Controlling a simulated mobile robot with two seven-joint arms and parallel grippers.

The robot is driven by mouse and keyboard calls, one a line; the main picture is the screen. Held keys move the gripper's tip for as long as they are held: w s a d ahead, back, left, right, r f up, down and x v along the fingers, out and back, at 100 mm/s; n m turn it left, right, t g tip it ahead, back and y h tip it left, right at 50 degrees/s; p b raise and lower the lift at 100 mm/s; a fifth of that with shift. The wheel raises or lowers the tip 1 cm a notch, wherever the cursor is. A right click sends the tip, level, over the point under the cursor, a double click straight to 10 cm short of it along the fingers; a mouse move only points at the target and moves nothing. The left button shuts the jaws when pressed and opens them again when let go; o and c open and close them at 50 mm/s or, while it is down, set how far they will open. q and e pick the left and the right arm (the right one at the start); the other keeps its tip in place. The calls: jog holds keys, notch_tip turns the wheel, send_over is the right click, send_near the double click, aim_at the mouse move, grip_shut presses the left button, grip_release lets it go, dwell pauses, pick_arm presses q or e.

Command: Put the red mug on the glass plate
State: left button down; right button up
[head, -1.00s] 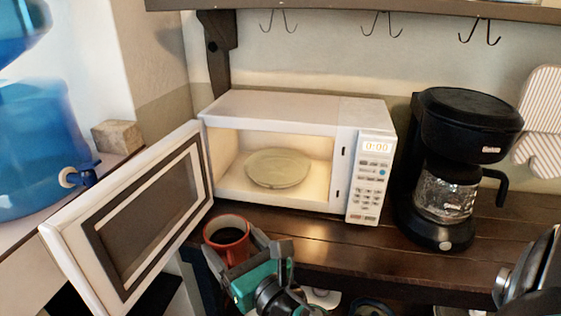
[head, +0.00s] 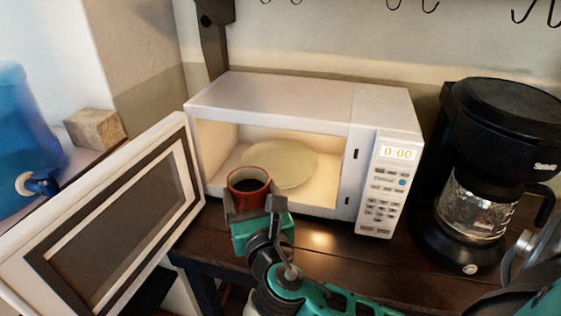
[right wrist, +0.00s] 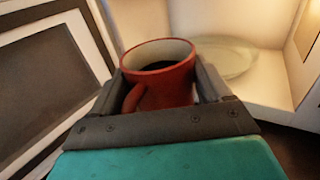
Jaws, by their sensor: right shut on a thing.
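The red mug (head: 249,186) holds dark liquid and is upright at the front opening of the microwave. My right gripper (head: 252,203) is shut on it, with one finger on each side. In the right wrist view the mug (right wrist: 160,85) sits between the fingers of the gripper (right wrist: 165,95), its handle toward the palm. The glass plate (head: 290,163) lies flat inside the lit microwave, behind and right of the mug. It also shows in the right wrist view (right wrist: 228,58), beyond the mug. My left gripper does not show.
The white microwave (head: 290,101) stands on a dark wooden counter, its door (head: 110,215) swung wide open to the left. A black coffee maker (head: 490,130) stands to its right. A blue water jug (head: 25,135) and a small block (head: 95,129) are at the left.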

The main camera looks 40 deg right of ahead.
jog(key=m+h, duration=0.1)
jog(key=w+r+g+h, duration=0.1)
jog(key=shift+d+m+h, duration=0.3)
jog(key=shift+m, duration=0.1)
jog(key=shift+w+d+r+m+g+h, duration=0.15)
jog(key=shift+r+m+g+h, duration=0.15)
jog(key=shift+m+g+h, duration=0.4)
jog(key=shift+r+m+g+h, duration=0.4)
jog(key=shift+m+h, duration=0.2)
jog(key=shift+h, duration=0.3)
jog(key=shift+s+a+r+m+g+h, duration=0.15)
jog(key=shift+a+r+m+g+h, duration=0.1)
jog(key=shift+m+g+h, duration=0.25)
jog(key=shift+s+a+r+m+g+h, duration=0.1)
jog(key=shift+s+r+m+g+h, duration=0.1)
jog(key=shift+m+g+h, duration=0.3)
jog(key=shift+w+d+r, duration=0.1)
jog(key=shift+w, duration=0.05)
send_over(277, 168)
jog(key=shift+f+b, duration=0.45)
jog(key=shift+f, duration=1.35)
jog(key=shift+f, duration=0.1)
jog(key=o, duration=1.5)
jog(key=shift+f, duration=0.1)
